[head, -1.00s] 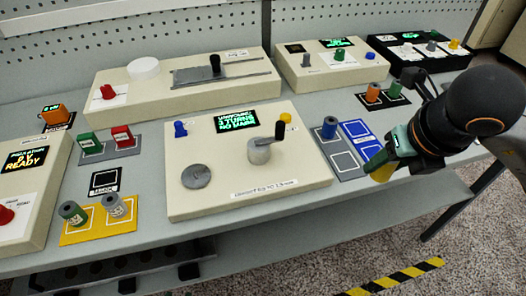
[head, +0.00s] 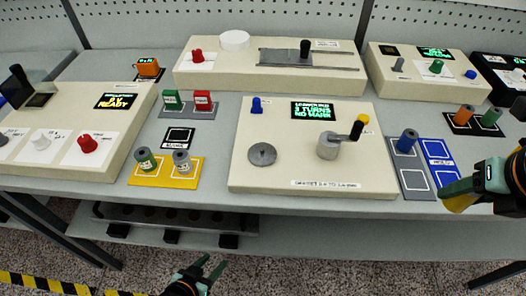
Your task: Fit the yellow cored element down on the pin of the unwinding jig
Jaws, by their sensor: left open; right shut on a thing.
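The yellow cored element (head: 460,204) is in my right gripper (head: 462,194), at the right edge of the head view. The gripper is shut on it, and fingers hide part of it. The jig (head: 245,180) is the cream box in the middle, with a lit green display. My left gripper (head: 208,266) is open and empty at the bottom, in front of the bench.
A blue spool (head: 406,141) stands on a grey mat beside a blue mat (head: 438,158), between jig and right gripper. Two spools stand on a yellow mat (head: 160,181) left of the jig. Other cream boxes stand behind and left.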

